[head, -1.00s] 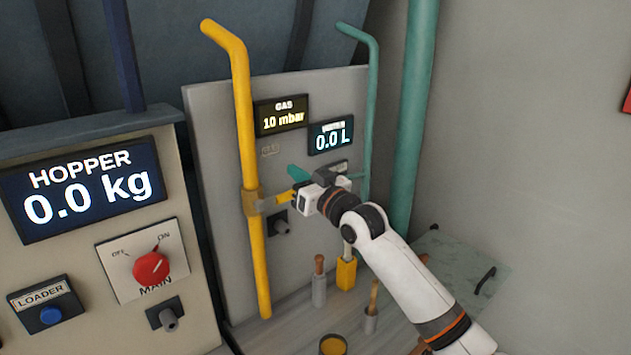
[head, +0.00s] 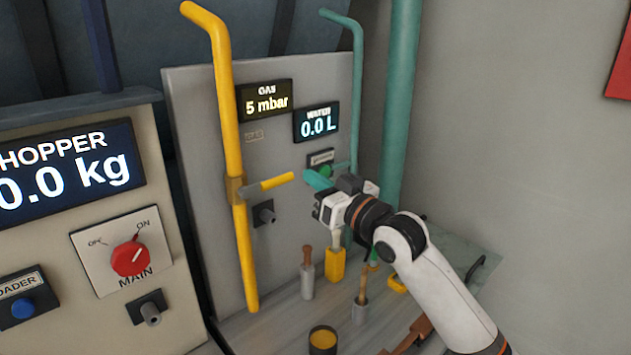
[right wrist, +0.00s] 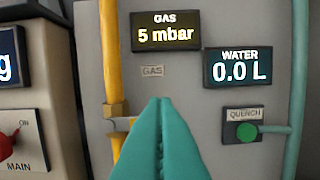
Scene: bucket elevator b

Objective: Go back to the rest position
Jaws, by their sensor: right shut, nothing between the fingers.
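My right gripper (head: 318,180) has teal fingers and is in front of the grey panel (head: 200,150). Its fingers are shut with nothing between them, and they fill the lower middle of the right wrist view (right wrist: 160,135). The yellow gas valve handle (head: 278,180) points right from the yellow pipe (head: 229,110), just left of my fingertips and apart from them. The gas display (head: 265,99) reads 5 mbar. My left gripper is not in view.
The water display (head: 316,122) reads 0.0 L above a green quench button (right wrist: 246,132). The teal pipe (head: 401,120) stands right. Wooden-handled tools (head: 307,275) and a yellow-filled cup (head: 323,340) stand on the ledge below. The hopper cabinet (head: 60,235) is left.

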